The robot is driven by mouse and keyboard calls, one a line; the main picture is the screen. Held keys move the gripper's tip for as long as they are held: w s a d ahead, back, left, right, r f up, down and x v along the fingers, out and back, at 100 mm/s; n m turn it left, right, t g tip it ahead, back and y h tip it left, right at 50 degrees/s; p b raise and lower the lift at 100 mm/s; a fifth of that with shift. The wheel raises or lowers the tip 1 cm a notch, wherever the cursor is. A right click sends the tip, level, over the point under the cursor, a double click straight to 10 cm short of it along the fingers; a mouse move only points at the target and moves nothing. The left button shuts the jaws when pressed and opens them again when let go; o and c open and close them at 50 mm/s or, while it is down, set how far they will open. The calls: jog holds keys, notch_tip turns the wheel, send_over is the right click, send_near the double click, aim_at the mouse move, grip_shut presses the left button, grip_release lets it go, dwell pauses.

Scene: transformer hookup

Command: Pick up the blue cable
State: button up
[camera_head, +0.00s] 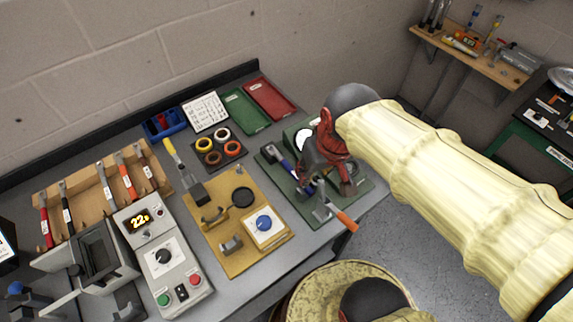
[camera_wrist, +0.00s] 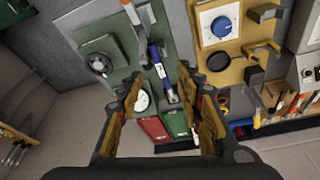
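The blue cable (camera_head: 283,163) lies on the green board (camera_head: 354,193) at the right end of the bench. In the wrist view the blue cable (camera_wrist: 156,58) has a white label and a metal end. My gripper (camera_head: 320,180) is over the board, close to the cable, and hides part of it in the head view. In the wrist view my gripper (camera_wrist: 161,80) is open, with one finger on each side of the cable's line. I cannot tell how far above it the fingertips are. Nothing is held.
An orange-ended cable (camera_head: 342,217) sticks out over the board's front edge. The tan board (camera_head: 245,185) with a blue dial stands to the left, and a yellow-ended cable (camera_head: 174,155) is at its left corner. Red (camera_head: 268,98) and green trays lie behind.

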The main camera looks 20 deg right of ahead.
jog(key=w+f+n+g+p, duration=0.1)
jog(key=w+f+g+p, duration=0.2)
jog(key=w+p, duration=0.25)
jog(key=n+p, duration=0.2)
send_over(295, 171)
jog(key=f, duration=0.4)
jog(key=shift+s+f, duration=0.3)
jog(key=shift+f, duration=0.1)
jog(key=shift+s+a+f+b, duration=0.1)
jog(key=shift+f+b, duration=0.4)
jog(key=shift+f, duration=1.45)
jog(key=shift+s+f+b, duration=0.1)
jog(key=shift+f+b, duration=0.4)
jog(key=shift+f, duration=1.4)
jog(key=c, duration=0.3)
grip_shut()
